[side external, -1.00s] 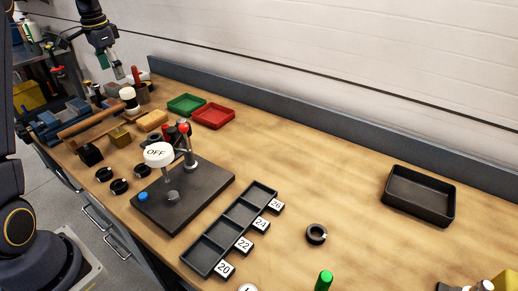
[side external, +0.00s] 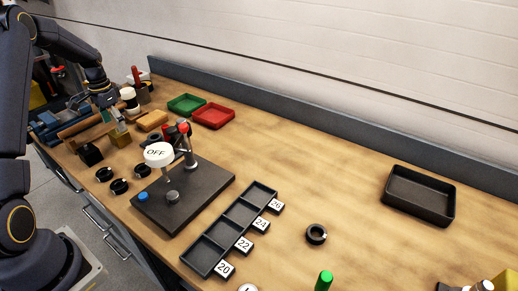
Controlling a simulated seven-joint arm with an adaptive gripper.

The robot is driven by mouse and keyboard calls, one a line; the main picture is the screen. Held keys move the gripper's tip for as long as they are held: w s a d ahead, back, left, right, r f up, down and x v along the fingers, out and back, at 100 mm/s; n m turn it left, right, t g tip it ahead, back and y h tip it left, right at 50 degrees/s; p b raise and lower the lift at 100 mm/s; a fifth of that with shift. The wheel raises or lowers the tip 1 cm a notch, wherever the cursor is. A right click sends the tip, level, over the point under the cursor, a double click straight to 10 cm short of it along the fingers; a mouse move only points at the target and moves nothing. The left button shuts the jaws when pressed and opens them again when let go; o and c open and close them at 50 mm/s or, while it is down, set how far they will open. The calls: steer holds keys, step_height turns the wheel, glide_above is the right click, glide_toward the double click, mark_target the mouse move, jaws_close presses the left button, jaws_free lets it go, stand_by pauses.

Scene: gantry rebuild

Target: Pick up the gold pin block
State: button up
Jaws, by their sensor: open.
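The gold pin block (side external: 121,139) is a small gold-brown block standing on the wooden workbench at the left of the side view. My gripper (side external: 117,123) points down at it, with its fingertips at or just above the block's top. The jaws are open. The fingers are small here and partly cover the block's upper part, so I cannot tell whether they are beside it or over it.
A black block (side external: 90,154) stands just left of the gold block. A tan block (side external: 151,120) lies to its right. Bench space at right centre is mostly clear.

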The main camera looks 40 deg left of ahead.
mark_target(118, 132)
steer(key=f, duration=0.4)
steer(key=shift+s+d+f, duration=0.1)
steer(key=shift+d+f, duration=0.05)
steer(key=shift+d, duration=0.15)
steer(key=c, duration=1.6)
steer(key=shift+o, duration=0.2)
